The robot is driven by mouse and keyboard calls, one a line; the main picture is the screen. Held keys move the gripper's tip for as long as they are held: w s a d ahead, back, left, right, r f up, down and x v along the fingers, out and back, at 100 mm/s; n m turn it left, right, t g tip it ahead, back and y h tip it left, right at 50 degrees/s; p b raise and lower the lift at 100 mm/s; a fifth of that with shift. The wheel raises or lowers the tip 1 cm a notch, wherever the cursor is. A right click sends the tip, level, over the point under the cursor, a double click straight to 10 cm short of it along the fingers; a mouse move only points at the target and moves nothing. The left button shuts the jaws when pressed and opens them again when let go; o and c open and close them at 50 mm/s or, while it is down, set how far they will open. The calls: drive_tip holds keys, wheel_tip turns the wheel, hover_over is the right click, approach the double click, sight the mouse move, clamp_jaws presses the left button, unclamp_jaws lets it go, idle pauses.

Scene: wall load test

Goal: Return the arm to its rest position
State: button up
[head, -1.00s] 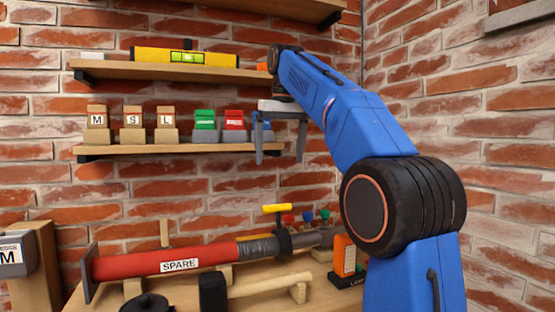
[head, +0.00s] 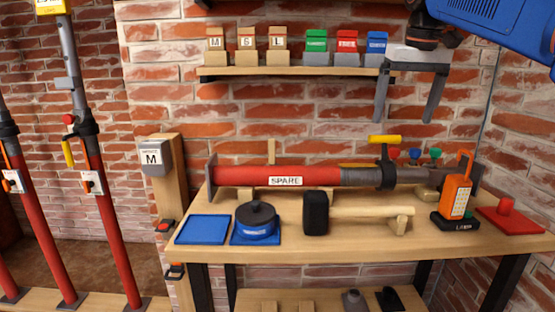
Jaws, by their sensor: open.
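My blue arm (head: 495,22) reaches in from the upper right corner in the head view. My gripper (head: 405,114) hangs from it with two grey fingers pointing down, spread apart with nothing between them. It shows in front of the brick wall, at the right end of the small shelf and above the workbench. The rest of my arm lies outside the view.
The shelf (head: 290,71) holds brown, green, red and blue blocks. On the workbench (head: 290,240) lie a red SPARE prop (head: 250,176), a mallet (head: 318,212), a round black-topped item (head: 256,220) and an orange lamp (head: 455,195). Red props (head: 112,230) stand at left.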

drive_tip(key=s+f, duration=0.8)
drive_tip(key=f, duration=0.4)
drive_tip(key=s+f+t, duration=0.1)
drive_tip(key=s+f, duration=0.8)
drive_tip(key=f, duration=0.3)
drive_tip(key=s+a+f+t, duration=0.1)
drive_tip(key=s+f, duration=0.8)
drive_tip(key=f, duration=0.3)
drive_tip(key=shift+s+f, duration=0.25)
drive_tip(key=shift+f, duration=0.05)
drive_tip(key=shift+a, duration=0.1)
